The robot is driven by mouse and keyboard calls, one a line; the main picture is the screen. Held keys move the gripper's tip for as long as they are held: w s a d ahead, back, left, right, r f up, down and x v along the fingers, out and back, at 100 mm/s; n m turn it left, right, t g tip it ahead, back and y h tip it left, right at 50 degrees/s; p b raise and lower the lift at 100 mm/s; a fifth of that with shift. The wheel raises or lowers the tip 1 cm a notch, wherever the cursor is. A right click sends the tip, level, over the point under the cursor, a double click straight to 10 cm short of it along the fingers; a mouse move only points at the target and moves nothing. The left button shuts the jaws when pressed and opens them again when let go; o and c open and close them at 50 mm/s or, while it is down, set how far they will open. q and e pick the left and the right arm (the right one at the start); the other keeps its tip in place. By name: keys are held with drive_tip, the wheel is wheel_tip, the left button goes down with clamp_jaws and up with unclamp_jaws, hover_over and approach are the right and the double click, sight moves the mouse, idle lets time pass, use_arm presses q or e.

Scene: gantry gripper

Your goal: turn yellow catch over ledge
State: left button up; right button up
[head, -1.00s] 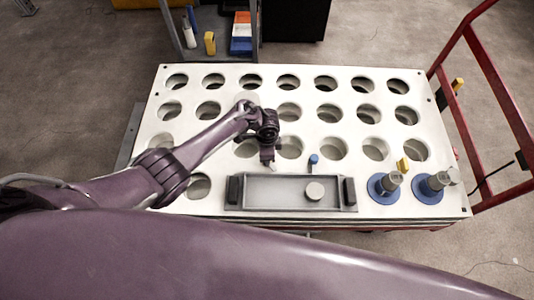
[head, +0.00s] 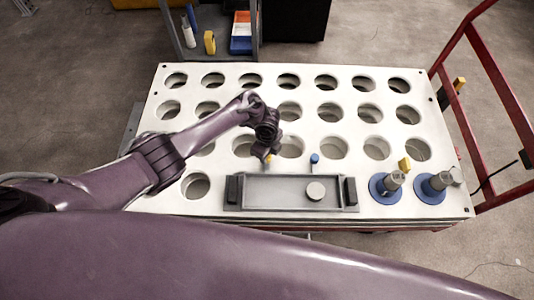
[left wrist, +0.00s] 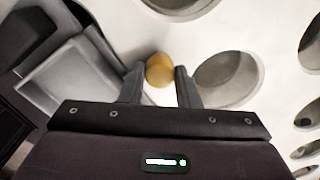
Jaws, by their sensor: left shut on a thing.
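The yellow catch (head: 268,158) is a small yellow knob just behind the back rim of the grey tray (head: 285,178), left of the blue catch (head: 314,159). My left gripper (head: 267,153) is over it from behind. In the left wrist view the rounded yellow catch (left wrist: 160,70) sits between the two fingertips of my left gripper (left wrist: 160,82), which is shut on it. The tray's rim shows to the left there (left wrist: 75,85). How the catch lies over the ledge is hidden by the gripper. My right gripper is not in view.
The tray has dark end blocks and holds a pale round disc (head: 316,190). Two blue-based grey fittings (head: 385,186) and a yellow piece (head: 404,163) stand to the right. The white plate (head: 300,80) has rows of round holes. A red frame (head: 500,90) rises at the right.

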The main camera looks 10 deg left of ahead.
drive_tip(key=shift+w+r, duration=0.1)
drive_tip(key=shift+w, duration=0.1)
use_arm(q)
drive_tip(key=o, duration=1)
drive_tip(key=shift+c, duration=0.2)
drive_tip(key=shift+r, duration=0.4)
wheel_tip(320, 180, up, 7)
drive_tip(key=p, duration=0.3)
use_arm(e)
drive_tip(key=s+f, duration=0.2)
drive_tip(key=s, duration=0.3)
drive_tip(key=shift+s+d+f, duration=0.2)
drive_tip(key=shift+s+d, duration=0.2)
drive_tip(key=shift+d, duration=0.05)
